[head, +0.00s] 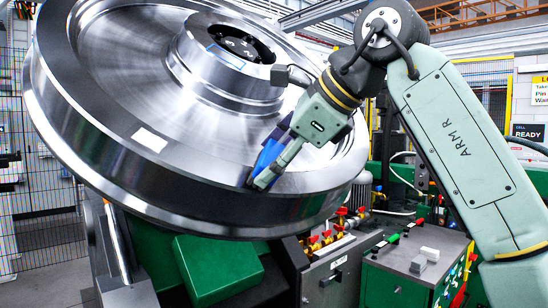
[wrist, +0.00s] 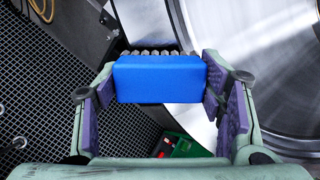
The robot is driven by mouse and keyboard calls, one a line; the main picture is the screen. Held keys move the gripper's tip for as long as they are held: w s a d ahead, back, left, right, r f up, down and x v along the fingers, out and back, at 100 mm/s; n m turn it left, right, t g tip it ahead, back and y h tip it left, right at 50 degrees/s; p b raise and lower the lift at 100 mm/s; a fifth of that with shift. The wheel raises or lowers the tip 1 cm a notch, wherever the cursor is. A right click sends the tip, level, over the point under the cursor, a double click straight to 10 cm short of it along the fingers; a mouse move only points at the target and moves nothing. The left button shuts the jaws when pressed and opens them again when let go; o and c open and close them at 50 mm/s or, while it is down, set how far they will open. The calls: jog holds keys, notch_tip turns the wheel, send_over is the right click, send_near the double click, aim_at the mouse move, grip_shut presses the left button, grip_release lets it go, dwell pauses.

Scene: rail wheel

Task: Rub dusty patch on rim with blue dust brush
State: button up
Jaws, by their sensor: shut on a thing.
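The large steel rail wheel (head: 110,120) is tilted in the head view, and its bright face also shows at the right of the wrist view (wrist: 265,45). A white rectangular patch (head: 150,139) lies on its face near the left rim; I cannot tell whether it is dust. My gripper (head: 264,176) is at the front right of the rim, shut on the blue dust brush (wrist: 160,80). The brush's dark bristles show beyond the block in the wrist view. In the head view the fingers partly hide the brush (head: 268,155). I cannot tell whether the bristles touch the rim.
A green block (head: 217,268) is below the wheel. A green cabinet (head: 400,280) with small items on top stands at the lower right, beside red and yellow fittings (head: 325,240). Mesh fencing (head: 40,200) is at the left. The wheel's hub (head: 235,50) rises from its face.

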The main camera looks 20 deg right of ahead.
jog(key=shift+x, duration=0.95)
jog(key=shift+d+f, duration=0.1)
jog(key=shift+w+d+f+p, duration=0.2)
jog(key=shift+d+f+p, duration=0.05)
jog(key=shift+d, duration=0.95)
jog(key=shift+w+d+f+p, duration=0.2)
jog(key=shift+d+p, duration=0.1)
jog(key=shift+d, duration=0.9)
jog(key=shift+w+d+f+p, duration=0.2)
jog(key=shift+d+f+p, duration=0.05)
jog(key=shift+d, duration=0.95)
jog(key=shift+s+a+r+b, duration=0.1)
jog(key=shift+s+a+r, duration=0.1)
jog(key=shift+a, duration=1)
jog(key=shift+s+a+r+b, duration=0.1)
jog(key=shift+s+a+r, duration=0.15)
jog(key=shift+a, duration=0.95)
jog(key=shift+s+a+r+b, duration=0.1)
jog(key=shift+s+a+r, duration=0.1)
jog(key=shift+a, duration=1.05)
jog(key=shift+r, duration=0.15)
jog(key=shift+a+p+v, duration=0.1)
jog(key=shift+p+v, duration=0.05)
jog(key=shift+v, duration=1.25)
jog(key=shift+a+p+v, duration=0.15)
jog(key=shift+v, duration=1.25)
jog(key=shift+d+r, duration=0.1)
jog(key=shift+r, duration=0.1)
